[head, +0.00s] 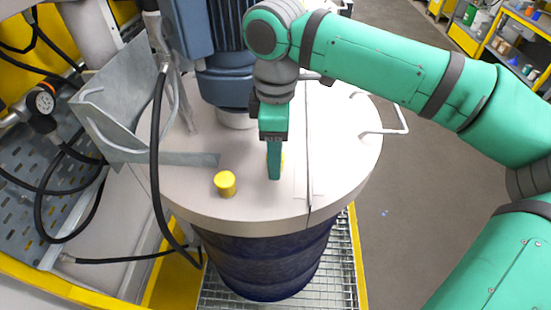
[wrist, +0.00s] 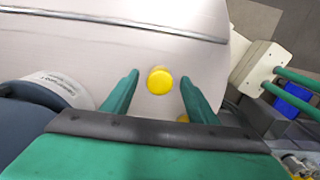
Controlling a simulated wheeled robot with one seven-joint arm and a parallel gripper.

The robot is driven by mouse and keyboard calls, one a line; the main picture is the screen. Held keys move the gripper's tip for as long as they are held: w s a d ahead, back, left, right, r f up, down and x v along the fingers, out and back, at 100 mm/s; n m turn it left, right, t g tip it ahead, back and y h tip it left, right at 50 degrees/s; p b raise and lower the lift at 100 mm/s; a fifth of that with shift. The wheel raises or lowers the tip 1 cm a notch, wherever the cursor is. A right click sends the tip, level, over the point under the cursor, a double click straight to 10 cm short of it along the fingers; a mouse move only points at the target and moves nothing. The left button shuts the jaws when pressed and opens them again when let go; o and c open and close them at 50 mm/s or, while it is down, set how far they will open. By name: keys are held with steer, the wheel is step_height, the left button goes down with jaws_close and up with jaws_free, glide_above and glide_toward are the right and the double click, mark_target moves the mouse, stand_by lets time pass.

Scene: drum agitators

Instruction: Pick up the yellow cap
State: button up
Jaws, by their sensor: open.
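One yellow cap (wrist: 159,80) lies between the spread fingers of my gripper (wrist: 160,77) in the wrist view, with a gap to each finger. In the head view this cap (head: 283,160) is mostly hidden behind my gripper (head: 274,174), which points down over the drum lid (head: 345,150). A second yellow cap (head: 225,184) stands on the lid to the left and nearer the front rim. In the wrist view the second cap (wrist: 183,118) shows only as a sliver beside the right finger. My gripper is open and empty; its height above the lid is hard to judge.
A blue-grey motor (head: 222,60) stands on the lid behind my gripper. A grey metal bracket (head: 120,110) and a black hose (head: 156,150) are to the left. A white wire handle (head: 392,131) juts out at the right rim. The lid's front right is clear.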

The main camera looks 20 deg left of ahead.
steer(key=shift+f, duration=0.55)
steer(key=c, duration=1.1)
steer(key=shift+r, duration=0.1)
steer(key=shift+r, duration=0.6)
steer(key=s+r, duration=0.7)
steer(key=s, duration=0.2)
steer(key=s+r, duration=0.4)
steer(key=s, duration=0.1)
steer(key=shift+d+r, duration=0.15)
steer(key=shift+r, duration=0.2)
